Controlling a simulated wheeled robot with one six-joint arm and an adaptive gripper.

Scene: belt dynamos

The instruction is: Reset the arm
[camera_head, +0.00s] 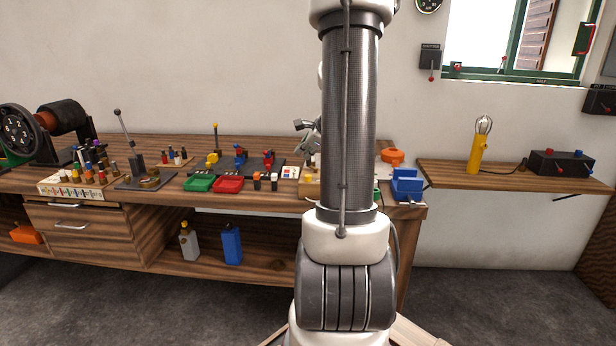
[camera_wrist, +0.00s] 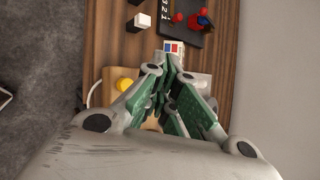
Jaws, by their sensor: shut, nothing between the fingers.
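My gripper (camera_wrist: 173,78) shows in the wrist view with its green-padded fingers closed together and nothing between them. It is above the wooden workbench. In the head view my gripper (camera_head: 308,128) shows only partly, just left of my upright arm, above the right part of the bench. My arm hides the rest of it and part of the bench behind.
The workbench (camera_head: 160,195) holds a green tray (camera_head: 198,183), a red tray (camera_head: 228,184) and a blue vise (camera_head: 407,184). A shelf (camera_head: 440,178) with a yellow lamp (camera_head: 476,155) is at right. Below stand a grey bottle (camera_head: 189,243) and a blue bottle (camera_head: 231,244).

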